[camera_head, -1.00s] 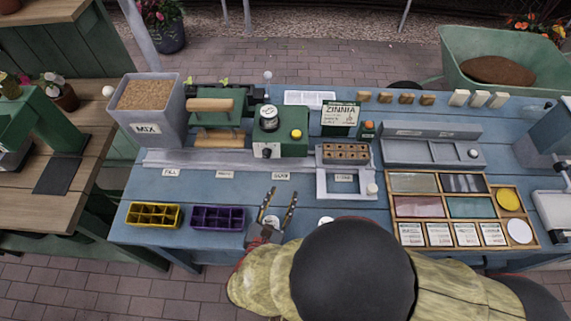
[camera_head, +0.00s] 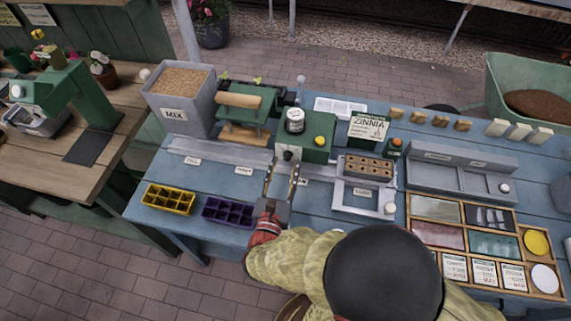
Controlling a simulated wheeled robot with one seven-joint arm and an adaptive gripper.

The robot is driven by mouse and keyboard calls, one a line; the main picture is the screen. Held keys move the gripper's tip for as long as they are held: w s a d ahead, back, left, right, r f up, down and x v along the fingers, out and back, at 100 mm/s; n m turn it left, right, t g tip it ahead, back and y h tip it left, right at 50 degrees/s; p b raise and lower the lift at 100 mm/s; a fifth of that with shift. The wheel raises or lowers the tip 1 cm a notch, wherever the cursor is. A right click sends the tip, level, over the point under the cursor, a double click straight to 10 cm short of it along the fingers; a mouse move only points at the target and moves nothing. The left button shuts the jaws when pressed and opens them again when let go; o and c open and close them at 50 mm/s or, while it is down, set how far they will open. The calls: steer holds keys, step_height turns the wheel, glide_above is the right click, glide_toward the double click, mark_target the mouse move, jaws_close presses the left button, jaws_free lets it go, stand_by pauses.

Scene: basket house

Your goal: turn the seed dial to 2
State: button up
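My gripper (camera_head: 282,164) is open, fingers pointing at the box front. The dial appears between the fingertips in the picture; I cannot tell whether either finger touches it.
A grey MIX bin (camera_head: 180,99) and a green press with a wooden handle (camera_head: 239,100) stand left of the box. A brown cell tray (camera_head: 367,167) is at right. Yellow (camera_head: 168,199) and purple (camera_head: 228,212) trays lie near the front edge.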

steer(key=shift+w+d, duration=0.1)
steer(key=shift+w, duration=0.65)
steer(key=shift+c, duration=1.2)
jaws_close()
